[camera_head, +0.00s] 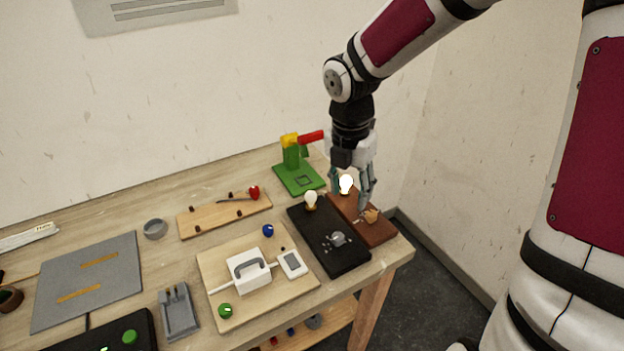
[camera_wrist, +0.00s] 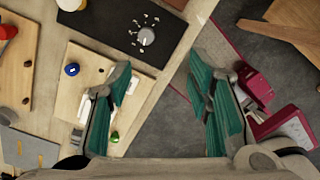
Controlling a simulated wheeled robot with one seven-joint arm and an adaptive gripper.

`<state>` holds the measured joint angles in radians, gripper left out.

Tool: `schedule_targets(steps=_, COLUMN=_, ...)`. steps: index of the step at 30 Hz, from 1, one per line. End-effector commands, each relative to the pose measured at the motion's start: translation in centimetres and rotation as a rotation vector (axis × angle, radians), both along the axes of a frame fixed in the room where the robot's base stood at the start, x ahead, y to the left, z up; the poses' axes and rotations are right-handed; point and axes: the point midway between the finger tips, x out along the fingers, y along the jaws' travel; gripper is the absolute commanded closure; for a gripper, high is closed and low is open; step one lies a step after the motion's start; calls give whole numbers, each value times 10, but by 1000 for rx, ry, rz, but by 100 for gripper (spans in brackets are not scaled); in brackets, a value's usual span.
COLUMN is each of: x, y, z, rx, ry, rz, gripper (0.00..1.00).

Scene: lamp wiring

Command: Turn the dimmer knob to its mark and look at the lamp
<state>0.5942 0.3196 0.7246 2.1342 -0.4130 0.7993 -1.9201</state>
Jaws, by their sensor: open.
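A black board (camera_head: 309,232) on the table's right part carries a pale, unlit bulb (camera_head: 311,200) and a grey round knob (camera_head: 338,238). In the wrist view the grey knob (camera_wrist: 146,36) has several small white marks around it. A brown board (camera_head: 381,233) beside it carries a glowing bulb (camera_head: 346,183) and a small tan knob-like part (camera_head: 371,215). I cannot tell from its shape what that part is. My gripper (camera_head: 350,198) points down over the brown board, its fingers apart and empty. In the wrist view its teal fingers (camera_wrist: 162,75) are spread wide.
A green stand (camera_head: 299,178) with a red arm stands behind the boards. Left are a wooden board (camera_head: 214,289) with a white device, a blue knob (camera_head: 268,230), a green knob (camera_head: 225,310), and a grey mat (camera_head: 100,305). The table's right edge is close to the brown board.

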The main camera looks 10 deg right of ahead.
Motion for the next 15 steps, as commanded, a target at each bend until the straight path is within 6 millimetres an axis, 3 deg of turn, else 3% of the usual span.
schedule_targets(steps=6, x=17, y=6, z=-24, rx=71, ry=28, rz=244, gripper=54)
schedule_targets(steps=11, x=20, y=8, z=-32, rx=80, ry=29, rz=283, gripper=54)
schedule_targets(steps=15, x=20, y=8, z=-51, rx=79, ry=31, rz=282, gripper=54)
